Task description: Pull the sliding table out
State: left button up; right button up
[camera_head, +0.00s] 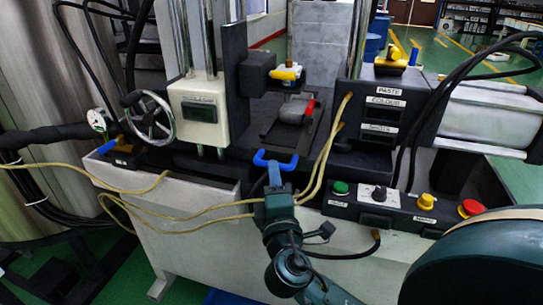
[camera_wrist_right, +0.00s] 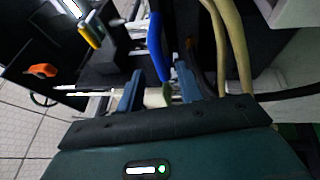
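The sliding table (camera_head: 268,128) is a dark plate at the middle of the machine in the head view. A grey mould block (camera_head: 296,110) with a red part sits on it. A blue handle (camera_head: 262,160) is at its front edge. My right gripper (camera_head: 273,172) is just in front of this handle. In the right wrist view the fingers (camera_wrist_right: 160,88) stand apart, and the blue handle (camera_wrist_right: 155,42) lies between and beyond their tips. I cannot tell whether the fingers touch it. My left gripper is not in view.
Yellow hoses (camera_head: 325,150) hang close to the right of the handle and cross my right arm. A button panel (camera_head: 400,208) is at the right front. A handwheel (camera_head: 149,117) and a white housing (camera_head: 205,108) stand to the left.

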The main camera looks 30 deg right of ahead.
jog(key=x, duration=0.6)
jog(key=shift+w+p, duration=0.2)
jog(key=shift+p, duration=0.1)
jog(key=shift+c, duration=0.2)
jog(key=c, duration=0.6)
jog(key=shift+r, duration=0.1)
grip_shut()
